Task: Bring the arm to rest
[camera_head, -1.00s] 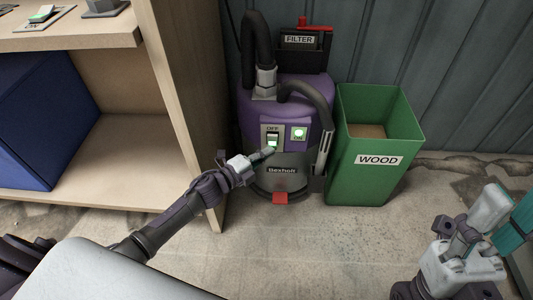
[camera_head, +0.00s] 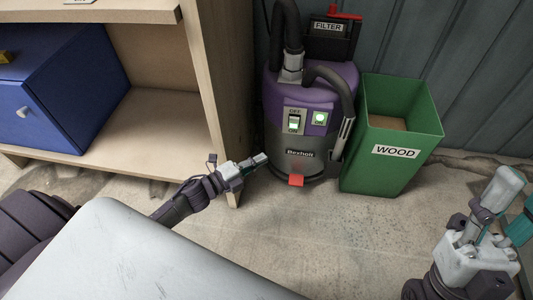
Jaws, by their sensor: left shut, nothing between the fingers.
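My left arm reaches in from the lower left. Its gripper (camera_head: 259,160) is shut and empty, just left of the purple and grey vacuum (camera_head: 300,140) and apart from it, in front of the shelf unit's side panel. The vacuum has an OFF/ON rocker switch (camera_head: 294,122) and a green light (camera_head: 320,118) that is lit. My right gripper (camera_head: 500,200) is at the right edge, partly cut off, and I cannot tell whether its fingers are open.
A green WOOD bin (camera_head: 385,170) stands right of the vacuum. A wooden shelf unit (camera_head: 160,120) with a blue cabinet (camera_head: 70,95) is at the left. A black FILTER box (camera_head: 330,40) sits behind the vacuum. The concrete floor (camera_head: 320,235) in front is clear.

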